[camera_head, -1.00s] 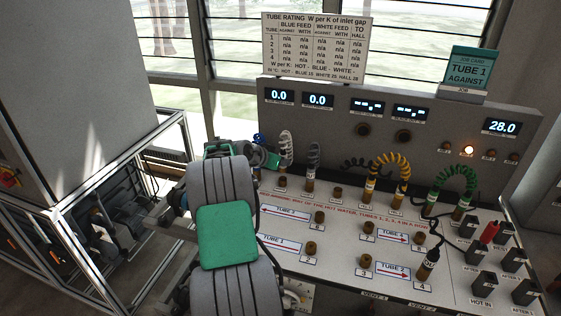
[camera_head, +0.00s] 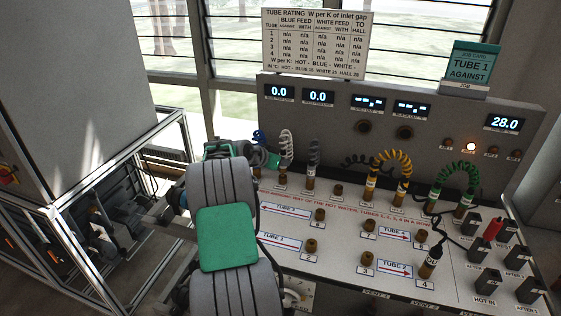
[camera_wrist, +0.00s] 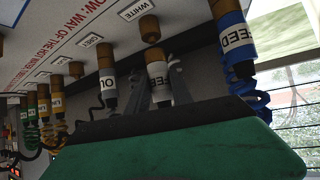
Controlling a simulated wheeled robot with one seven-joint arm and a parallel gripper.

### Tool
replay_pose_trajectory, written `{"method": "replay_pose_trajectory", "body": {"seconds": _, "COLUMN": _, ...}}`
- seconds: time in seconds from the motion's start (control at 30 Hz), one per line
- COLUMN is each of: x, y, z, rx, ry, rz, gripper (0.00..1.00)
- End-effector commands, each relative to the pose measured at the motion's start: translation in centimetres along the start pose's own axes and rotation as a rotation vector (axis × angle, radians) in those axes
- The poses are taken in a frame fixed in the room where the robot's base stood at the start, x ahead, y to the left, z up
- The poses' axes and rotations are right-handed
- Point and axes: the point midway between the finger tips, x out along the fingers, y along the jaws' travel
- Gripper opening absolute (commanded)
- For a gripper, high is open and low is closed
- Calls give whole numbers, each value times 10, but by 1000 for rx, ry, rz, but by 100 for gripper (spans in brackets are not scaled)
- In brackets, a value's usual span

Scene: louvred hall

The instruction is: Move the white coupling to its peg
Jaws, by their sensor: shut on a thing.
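The white coupling (camera_wrist: 157,75) has a brass end and a white band lettered FEED. In the wrist view it sits between the grey fingers of my gripper (camera_wrist: 160,92), which is shut on it. Its brass end faces a brass peg (camera_wrist: 149,28) beside the WHITE label, with a small gap visible between them. In the head view the white coiled hose (camera_head: 287,145) rises behind my gripper (camera_head: 273,160), and the peg (camera_head: 283,177) shows just below. My arm hides most of the coupling there.
In the wrist view the blue coupling (camera_wrist: 232,40) stands close on one side and the grey OUT coupling (camera_wrist: 108,88) on the other. Yellow (camera_head: 390,165) and green (camera_head: 455,185) hoses stand farther right on the bench. A black coupling (camera_head: 430,262) stands near the front.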

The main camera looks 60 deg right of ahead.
Motion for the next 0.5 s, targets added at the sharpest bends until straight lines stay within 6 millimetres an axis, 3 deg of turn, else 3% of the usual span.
{"method": "replay_pose_trajectory", "body": {"seconds": 0.5, "x": 11, "y": 0, "z": 16, "rx": 1, "ry": 1, "rz": 0, "gripper": 0}}
